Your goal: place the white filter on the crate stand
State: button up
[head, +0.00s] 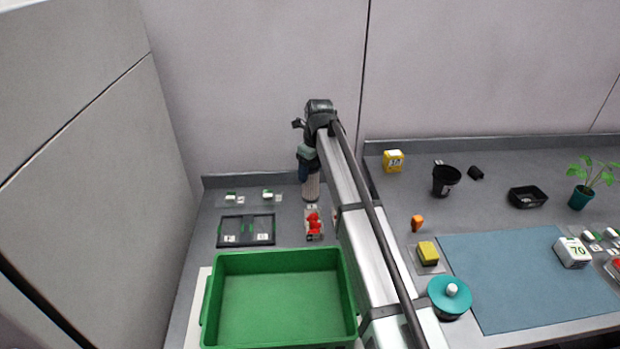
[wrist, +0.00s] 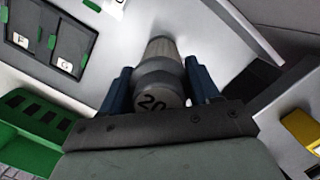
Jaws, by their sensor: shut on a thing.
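My gripper (head: 308,171) is at the back of the left counter, behind the green crate, and points down. Its blue fingers are shut on the white filter (head: 311,190), a pale ridged cylinder held upright. In the wrist view my gripper (wrist: 160,80) has one finger on each side of the filter (wrist: 158,82), whose near grey end is marked 20. A pale slab (head: 193,318), which may be the crate stand, shows along the left edge of the green crate (head: 279,258). The crate hides the rest of it.
A dark two-part tray (head: 246,218) and small labelled blocks (head: 232,197) lie left of my gripper. My arm crosses the middle. A blue mat (head: 525,280) and a teal-lidded pot (head: 450,297) are to the right.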

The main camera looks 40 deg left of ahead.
jog(key=shift+f, duration=1.35)
jog(key=shift+f, duration=0.1)
jog(key=o, duration=1.1)
jog(key=r, duration=0.4)
jog(key=d+r, duration=0.1)
jog(key=r, duration=0.3)
jog(key=d+r, duration=0.1)
jog(key=r, duration=0.3)
jog(key=shift+w, duration=0.1)
